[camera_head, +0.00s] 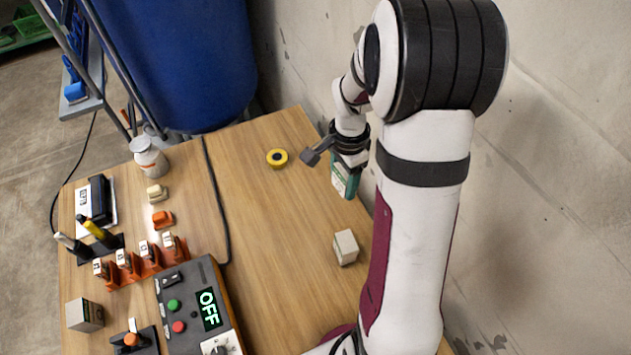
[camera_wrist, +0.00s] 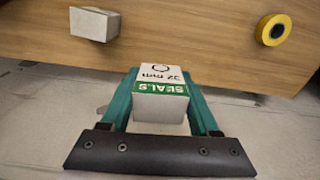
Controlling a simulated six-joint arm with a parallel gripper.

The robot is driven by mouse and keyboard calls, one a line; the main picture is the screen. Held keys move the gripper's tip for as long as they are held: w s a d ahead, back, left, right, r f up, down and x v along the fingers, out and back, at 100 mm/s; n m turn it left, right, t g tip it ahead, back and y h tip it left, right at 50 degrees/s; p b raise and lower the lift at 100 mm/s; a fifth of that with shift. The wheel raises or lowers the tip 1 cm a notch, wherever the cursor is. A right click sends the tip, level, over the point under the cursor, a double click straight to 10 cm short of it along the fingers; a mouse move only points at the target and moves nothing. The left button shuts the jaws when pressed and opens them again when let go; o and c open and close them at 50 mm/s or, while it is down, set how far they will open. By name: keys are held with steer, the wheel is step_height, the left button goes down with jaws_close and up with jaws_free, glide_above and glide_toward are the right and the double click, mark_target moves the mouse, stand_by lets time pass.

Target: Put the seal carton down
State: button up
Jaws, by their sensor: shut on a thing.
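The seal carton (camera_wrist: 160,92) is white with a green band reading "SEALS" and a "32 mm" mark. My gripper (camera_head: 345,180) is shut on it, with the teal fingers on both sides of it in the wrist view. In the head view the gripper is by the table's far right edge, close to the wall, and its fingers hide much of the carton. In the wrist view the carton overlaps the table (camera_wrist: 190,45) edge. I cannot tell whether its underside touches the table.
A pale box (camera_head: 345,247) stands on the table's right side, and a yellow tape roll (camera_head: 277,158) lies near the far edge. Bare wood lies between them. A black cable (camera_head: 215,190) crosses the table. The control box (camera_head: 197,305), an orange rack (camera_head: 140,262) and small parts fill the left.

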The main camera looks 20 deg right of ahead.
steer(key=shift+s+d+r, duration=0.85)
steer(key=shift+s+d, duration=0.1)
steer(key=shift+d, duration=0.15)
steer(key=w+a+n, duration=0.4)
steer(key=w+n, duration=0.3)
steer(key=w, duration=0.3)
steer(key=n, duration=1)
glide_above(216, 173)
step_height(216, 173, down, 7)
steer(key=shift+d+r, duration=0.15)
steer(key=shift+f, duration=2.05)
steer(key=shift+f, duration=0.1)
steer(key=o, duration=1.4)
